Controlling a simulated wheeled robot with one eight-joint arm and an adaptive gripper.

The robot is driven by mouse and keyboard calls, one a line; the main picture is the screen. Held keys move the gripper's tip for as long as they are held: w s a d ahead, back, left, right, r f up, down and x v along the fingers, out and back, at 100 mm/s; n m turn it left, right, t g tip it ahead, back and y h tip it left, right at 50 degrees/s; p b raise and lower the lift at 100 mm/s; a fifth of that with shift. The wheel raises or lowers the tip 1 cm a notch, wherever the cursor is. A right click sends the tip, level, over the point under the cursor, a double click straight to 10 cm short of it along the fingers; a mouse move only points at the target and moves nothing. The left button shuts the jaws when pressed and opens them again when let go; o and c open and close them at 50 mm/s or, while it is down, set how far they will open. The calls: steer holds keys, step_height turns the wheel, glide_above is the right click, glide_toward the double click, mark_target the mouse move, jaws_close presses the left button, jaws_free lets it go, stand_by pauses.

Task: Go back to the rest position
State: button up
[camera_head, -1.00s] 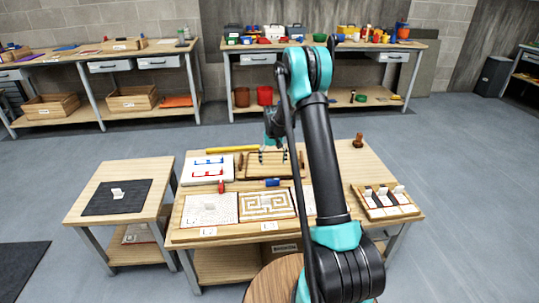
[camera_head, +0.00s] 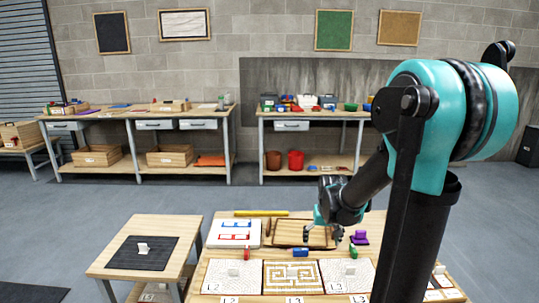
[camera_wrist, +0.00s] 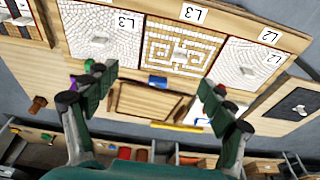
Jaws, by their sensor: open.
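My gripper (camera_head: 322,233) is raised above the back part of the work table (camera_head: 222,217), over a wooden tray (camera_head: 290,232). In the wrist view its two fingers (camera_wrist: 155,88) are spread wide with nothing between them. The tray also shows below and between the fingers there (camera_wrist: 145,103). My arm rises on the right side of the head view and hides the table's right part.
Mosaic panels (camera_head: 292,277) lie along the table's front, with a blue object (camera_head: 300,252) behind them. A white board (camera_head: 234,233) lies at back left. A small side table (camera_head: 120,230) with a black mat stands left. Benches (camera_head: 145,113) line the wall.

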steer(key=s+d+f+t, duration=0.1)
steer(key=s+f, duration=0.1)
steer(key=s, duration=1.4)
steer(key=shift+s+f+t, duration=0.3)
steer(key=shift+s+f, duration=0.05)
steer(key=shift+s, duration=0.05)
